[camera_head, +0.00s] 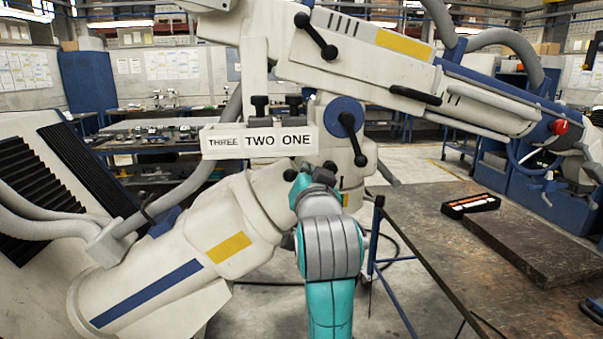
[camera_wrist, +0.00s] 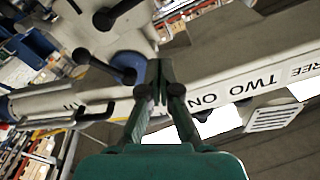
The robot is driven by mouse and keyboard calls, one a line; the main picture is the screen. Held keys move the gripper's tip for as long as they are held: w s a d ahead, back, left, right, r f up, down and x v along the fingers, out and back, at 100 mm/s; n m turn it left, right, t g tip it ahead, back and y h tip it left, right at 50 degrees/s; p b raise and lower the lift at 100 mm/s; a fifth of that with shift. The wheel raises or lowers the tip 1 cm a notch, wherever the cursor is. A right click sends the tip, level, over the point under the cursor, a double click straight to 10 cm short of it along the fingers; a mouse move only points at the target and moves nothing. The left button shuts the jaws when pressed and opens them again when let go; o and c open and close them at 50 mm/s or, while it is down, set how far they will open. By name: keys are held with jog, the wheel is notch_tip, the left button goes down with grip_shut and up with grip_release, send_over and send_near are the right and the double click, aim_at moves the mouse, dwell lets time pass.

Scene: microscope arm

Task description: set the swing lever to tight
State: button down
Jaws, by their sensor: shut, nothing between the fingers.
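The pale microscope arm fills the middle of the head view. A black lever with a ball end (camera_head: 354,142) sits on a blue disc (camera_head: 343,112), pointing down and slightly right. A second black lever (camera_head: 316,36) is higher up on the arm. No mark reading "tight" shows, and I cannot tell for sure which one is the swing lever. My gripper (camera_head: 312,180) is below and left of the disc lever. In the wrist view my gripper (camera_wrist: 162,75) has its fingers together and empty, beside the blue disc (camera_wrist: 128,66) and its black lever (camera_wrist: 100,64).
A white label strip (camera_head: 260,140) reading THREE TWO ONE, with black knobs above it, is above and left of my gripper. A thick jointed housing (camera_head: 180,260) stands on the left. A worktable (camera_head: 470,240) with a dark slab and small tray is on the right.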

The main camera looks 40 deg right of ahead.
jog(key=w+d+f, duration=0.3)
jog(key=w+d, duration=0.1)
jog(key=w, duration=0.4)
jog(key=shift+w, duration=0.3)
jog(key=shift+d, duration=0.1)
